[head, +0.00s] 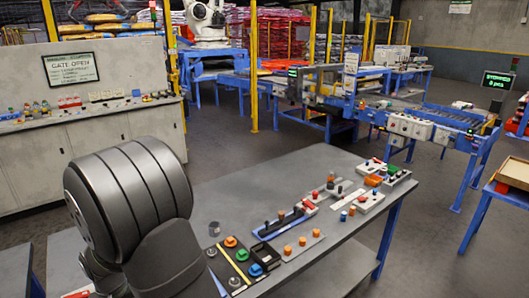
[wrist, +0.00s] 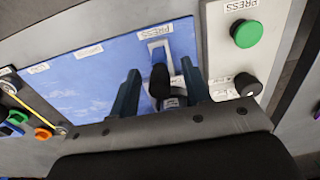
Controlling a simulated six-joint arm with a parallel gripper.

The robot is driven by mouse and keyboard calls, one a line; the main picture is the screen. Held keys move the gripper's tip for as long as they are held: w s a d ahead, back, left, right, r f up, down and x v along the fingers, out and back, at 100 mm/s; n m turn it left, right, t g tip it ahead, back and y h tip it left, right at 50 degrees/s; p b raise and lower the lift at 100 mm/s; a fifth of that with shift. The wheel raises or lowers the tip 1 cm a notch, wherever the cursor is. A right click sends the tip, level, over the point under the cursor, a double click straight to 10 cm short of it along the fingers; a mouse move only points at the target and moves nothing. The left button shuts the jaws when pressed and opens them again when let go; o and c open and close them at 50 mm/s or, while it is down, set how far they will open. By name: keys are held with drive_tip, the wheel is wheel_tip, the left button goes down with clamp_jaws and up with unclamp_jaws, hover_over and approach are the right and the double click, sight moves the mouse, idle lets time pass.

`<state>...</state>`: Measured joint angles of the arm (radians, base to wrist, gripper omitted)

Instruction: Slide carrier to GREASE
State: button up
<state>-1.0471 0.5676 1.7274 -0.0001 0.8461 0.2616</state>
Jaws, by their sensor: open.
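In the wrist view a light blue panel (wrist: 100,68) carries several small white labels. The label at its right end reads PRESS; those further left are too small to read, so I cannot tell which is GREASE. A black knob (wrist: 158,78), apparently the carrier's handle, stands by a pale slotted plate (wrist: 157,47) under the PRESS label. My gripper (wrist: 162,88) is open, its two dark fingers on either side of the knob with some space visible. The head view does not show my gripper; my arm covers the near left of the bench.
Right of the blue panel is a pale box with a green button (wrist: 246,34) and a black knob (wrist: 247,85). Left of it is a panel with an orange knob (wrist: 43,134). In the head view the grey bench (head: 330,165) holds several other controls.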

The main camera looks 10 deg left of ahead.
clamp_jaws()
drive_tip(key=shift+w+d, duration=3.9)
drive_tip(key=shift+w, duration=0.05)
drive_tip(key=shift+o, duration=0.6)
unclamp_jaws()
drive_tip(key=shift+r, duration=0.15)
drive_tip(key=shift+r, duration=2.1)
